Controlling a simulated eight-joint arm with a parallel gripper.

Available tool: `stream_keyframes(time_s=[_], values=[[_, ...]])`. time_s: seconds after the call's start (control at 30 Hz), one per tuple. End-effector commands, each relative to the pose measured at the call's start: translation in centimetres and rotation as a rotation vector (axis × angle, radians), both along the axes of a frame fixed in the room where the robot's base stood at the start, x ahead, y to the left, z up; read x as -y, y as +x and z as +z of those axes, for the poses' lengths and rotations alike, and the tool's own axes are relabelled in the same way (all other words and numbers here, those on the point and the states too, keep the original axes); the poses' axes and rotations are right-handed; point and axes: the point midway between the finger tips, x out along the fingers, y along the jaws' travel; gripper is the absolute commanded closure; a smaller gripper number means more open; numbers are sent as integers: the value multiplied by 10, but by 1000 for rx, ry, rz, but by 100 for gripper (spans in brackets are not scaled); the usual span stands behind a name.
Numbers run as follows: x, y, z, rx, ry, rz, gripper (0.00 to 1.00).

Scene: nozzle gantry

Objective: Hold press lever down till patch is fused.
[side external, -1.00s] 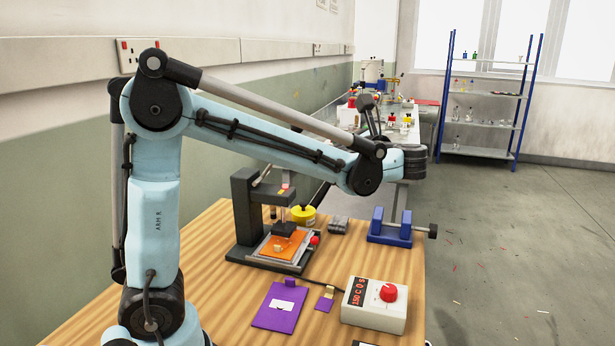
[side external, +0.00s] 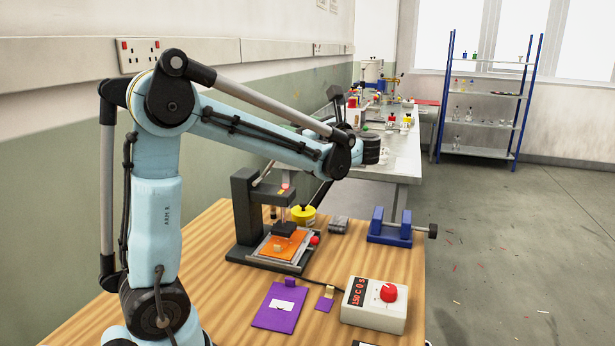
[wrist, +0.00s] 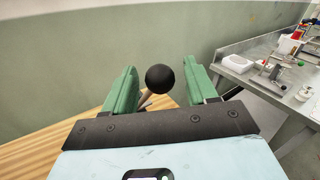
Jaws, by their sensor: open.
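The dark press (side external: 248,212) stands on the wooden bench. An orange sheet (side external: 295,246) with a small tan patch (side external: 277,248) lies on its bed, and the black press head (side external: 284,229) is over the sheet; I cannot tell whether they touch. The pale lever rod (side external: 265,172) rises from the press and passes behind my arm. In the wrist view, the lever's black ball knob (wrist: 160,79) sits in the gap between the green fingers of my gripper (wrist: 160,65), which is open, with room on both sides.
A control box (side external: 376,304) with a red dial and a red display stands at the front right. A purple sheet (side external: 278,306), a yellow pot (side external: 303,214) and a blue clamp-like stand (side external: 390,228) are on the bench. A wall is to the left.

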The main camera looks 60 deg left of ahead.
Motion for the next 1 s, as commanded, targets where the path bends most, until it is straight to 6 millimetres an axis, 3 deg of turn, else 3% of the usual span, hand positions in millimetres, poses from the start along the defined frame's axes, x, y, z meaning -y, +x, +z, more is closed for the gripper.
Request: stream_keyframes(time_s=[0.4,0.77,1.0], values=[[-8,-2,0,0,0,0,43],[-8,-2,0,0,0,0,98],[-8,-2,0,0,1,0,100]])
